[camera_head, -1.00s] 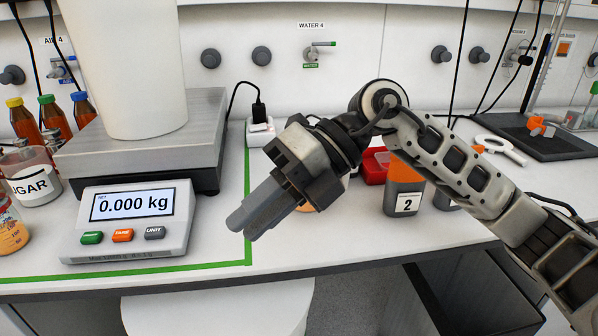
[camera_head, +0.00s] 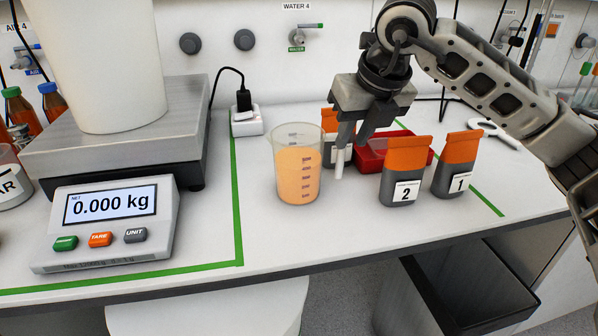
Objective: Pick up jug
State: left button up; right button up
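A clear measuring jug (camera_head: 298,176) with orange contents stands upright on the white bench, right of the scale. My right gripper (camera_head: 351,160) points down just right of the jug, with a visible gap between its fingers. It is open and holds nothing; the left finger is beside the jug's right side, and I cannot tell whether they touch. My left gripper is not in view.
A scale (camera_head: 110,222) reading 0.000 kg carries a large white container (camera_head: 105,65) on the left. Bag 2 (camera_head: 403,172) and bag 1 (camera_head: 457,165) stand right of the gripper; another bag and a red tray (camera_head: 372,162) are behind it. Bench in front of the jug is clear.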

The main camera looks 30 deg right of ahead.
aim_at(343, 156)
jog(key=shift+x, duration=3.2)
jog(key=shift+r, duration=0.15)
grip_shut()
